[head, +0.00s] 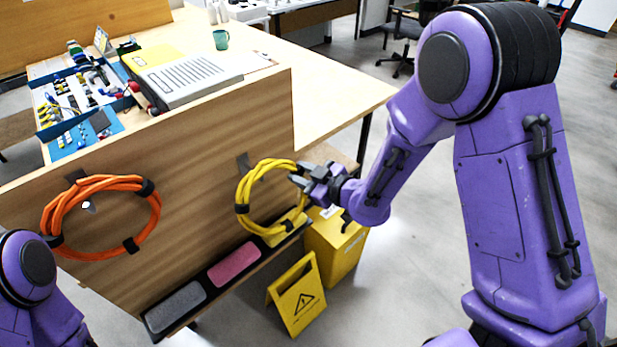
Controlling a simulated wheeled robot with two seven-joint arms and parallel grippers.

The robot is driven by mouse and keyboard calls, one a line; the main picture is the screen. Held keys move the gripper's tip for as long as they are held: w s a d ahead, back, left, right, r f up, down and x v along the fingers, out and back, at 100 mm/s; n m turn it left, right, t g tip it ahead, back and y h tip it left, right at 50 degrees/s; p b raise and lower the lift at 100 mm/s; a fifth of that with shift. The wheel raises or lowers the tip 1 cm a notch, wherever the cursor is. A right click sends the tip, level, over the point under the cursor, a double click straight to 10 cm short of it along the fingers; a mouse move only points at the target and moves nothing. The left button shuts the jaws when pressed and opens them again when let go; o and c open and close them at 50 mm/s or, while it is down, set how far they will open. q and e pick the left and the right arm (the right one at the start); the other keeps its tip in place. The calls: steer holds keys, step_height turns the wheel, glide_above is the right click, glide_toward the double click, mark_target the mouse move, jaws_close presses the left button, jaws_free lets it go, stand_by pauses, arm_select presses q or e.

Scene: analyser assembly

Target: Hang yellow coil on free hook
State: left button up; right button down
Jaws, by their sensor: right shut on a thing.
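The yellow coil (243,193) is upright in front of the wooden panel, at the middle of the head view. My right gripper (299,174) is shut on its upper right side. A grey hook (243,162) on the panel shows right beside the coil's upper left edge. I cannot tell whether the coil touches the hook or rests on it. An orange coil (153,212) hangs at the left of the panel, from another grey hook (75,176). Only part of my left arm shows at the lower left, and its gripper is out of view.
The wooden panel (190,160) stands along the table's front. A ledge below it holds grey (174,305) and pink (234,264) pads. A yellow bin (337,250) and yellow warning sign (298,298) stand on the floor. A blue tray (45,134) of parts is behind.

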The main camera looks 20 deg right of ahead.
steer(key=shift+d+f+b+x, duration=0.1)
steer(key=shift+f+b+x, duration=0.25)
steer(key=shift+x, duration=0.65)
steer(key=shift+d+f+b+x, duration=0.1)
steer(key=shift+b+x, duration=0.35)
steer(key=shift+x, duration=0.55)
steer(key=shift+f+b+x, duration=0.25)
steer(key=shift+b+x, duration=0.15)
steer(key=shift+x, duration=0.6)
steer(key=shift+s, duration=0.2)
